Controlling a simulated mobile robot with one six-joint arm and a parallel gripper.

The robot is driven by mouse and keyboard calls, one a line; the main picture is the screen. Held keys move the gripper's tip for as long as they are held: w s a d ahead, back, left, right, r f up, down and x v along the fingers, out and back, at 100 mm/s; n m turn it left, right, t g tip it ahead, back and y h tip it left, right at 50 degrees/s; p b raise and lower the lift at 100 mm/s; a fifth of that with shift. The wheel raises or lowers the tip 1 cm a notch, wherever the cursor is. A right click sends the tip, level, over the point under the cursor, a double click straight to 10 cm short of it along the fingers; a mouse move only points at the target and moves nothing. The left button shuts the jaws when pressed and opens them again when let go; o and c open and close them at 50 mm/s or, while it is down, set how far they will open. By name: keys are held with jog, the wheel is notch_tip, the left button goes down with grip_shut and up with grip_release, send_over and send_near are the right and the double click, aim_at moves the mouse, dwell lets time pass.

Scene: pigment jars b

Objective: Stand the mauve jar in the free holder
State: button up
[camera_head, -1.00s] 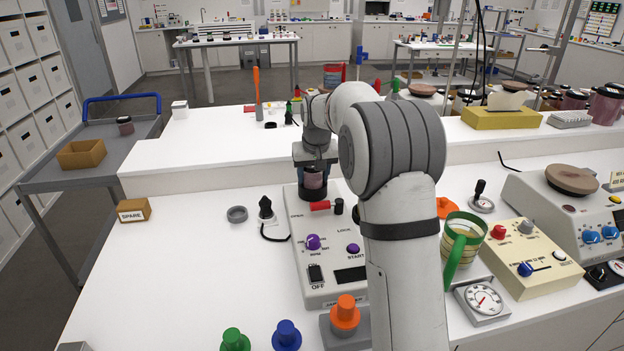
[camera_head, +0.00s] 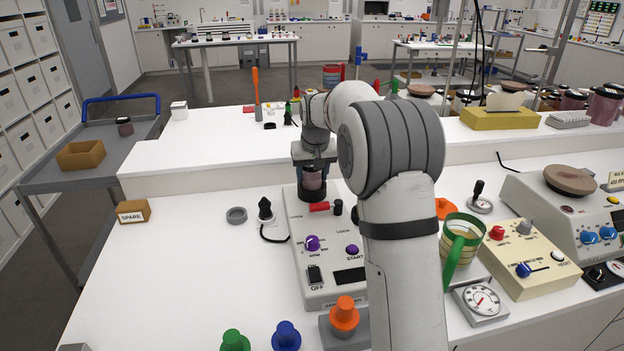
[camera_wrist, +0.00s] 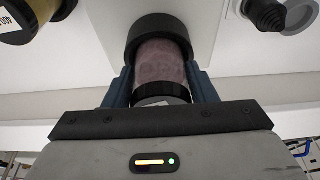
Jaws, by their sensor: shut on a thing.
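The mauve jar (camera_head: 313,180), with a dark lid, is upright between the fingers of my gripper (camera_head: 313,166), at the far end of a pale machine (camera_head: 327,262). In the wrist view my gripper (camera_wrist: 162,88) is shut on the jar (camera_wrist: 160,66), with a blue-grey finger on each side. The jar's lower end is at a black cup-like holder (camera_wrist: 158,30) on the machine, which also shows in the head view (camera_head: 311,194). The jar appears to be inside its rim; how deep is hidden. A grey ring (camera_head: 236,215) lies on the bench to the left.
A red lever (camera_head: 319,206) and a black knob (camera_head: 338,207) are just in front of the holder. A black cone-shaped thing (camera_head: 265,209) stands left of the machine. The bench at left is mostly clear.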

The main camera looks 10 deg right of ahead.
jog(key=shift+r+p, duration=0.5)
jog(key=shift+r, duration=0.2)
jog(key=shift+r+p, duration=0.95)
jog(key=shift+r, duration=0.3)
